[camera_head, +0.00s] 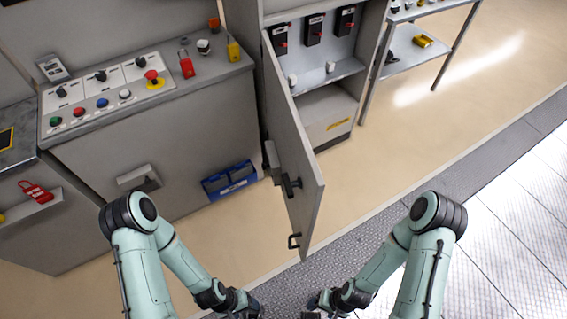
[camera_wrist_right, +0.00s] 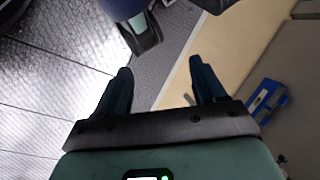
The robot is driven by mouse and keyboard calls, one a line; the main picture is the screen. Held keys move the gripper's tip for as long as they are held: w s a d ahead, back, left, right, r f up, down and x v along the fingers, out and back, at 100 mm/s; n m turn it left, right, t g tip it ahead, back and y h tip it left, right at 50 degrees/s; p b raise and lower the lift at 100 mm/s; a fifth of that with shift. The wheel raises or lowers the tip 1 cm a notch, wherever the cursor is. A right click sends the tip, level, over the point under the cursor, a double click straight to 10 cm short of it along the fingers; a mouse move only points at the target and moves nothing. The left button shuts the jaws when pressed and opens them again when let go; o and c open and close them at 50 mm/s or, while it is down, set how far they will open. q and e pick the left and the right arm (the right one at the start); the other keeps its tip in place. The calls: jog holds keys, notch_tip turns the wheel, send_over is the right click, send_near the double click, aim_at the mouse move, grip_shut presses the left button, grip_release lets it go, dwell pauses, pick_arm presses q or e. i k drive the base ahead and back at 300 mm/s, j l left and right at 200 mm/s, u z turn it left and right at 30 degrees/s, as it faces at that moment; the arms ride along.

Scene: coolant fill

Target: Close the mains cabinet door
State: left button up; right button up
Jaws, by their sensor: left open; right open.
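The mains cabinet (camera_head: 335,100) stands at the top centre of the head view, with its grey door (camera_head: 303,165) swung wide open toward me. My left gripper (camera_head: 254,309) is at the bottom edge, left of and nearer than the door's end, partly cut off. My right gripper (camera_head: 312,312) is at the bottom edge, just right of it. In the right wrist view, the right gripper (camera_wrist_right: 162,85) has its fingers apart with nothing between them. Neither gripper touches the door.
A control console (camera_head: 130,100) with buttons and red and yellow padlocks stands left of the cabinet. A blue box (camera_head: 229,180) is low on its front. A shelf table (camera_head: 415,50) stands right of the cabinet. The floor (camera_head: 400,150) right of the door is clear.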

aim_at(294, 151)
jog(key=j+z, duration=0.35)
jog(key=j, duration=0.9)
jog(key=k, duration=0.05)
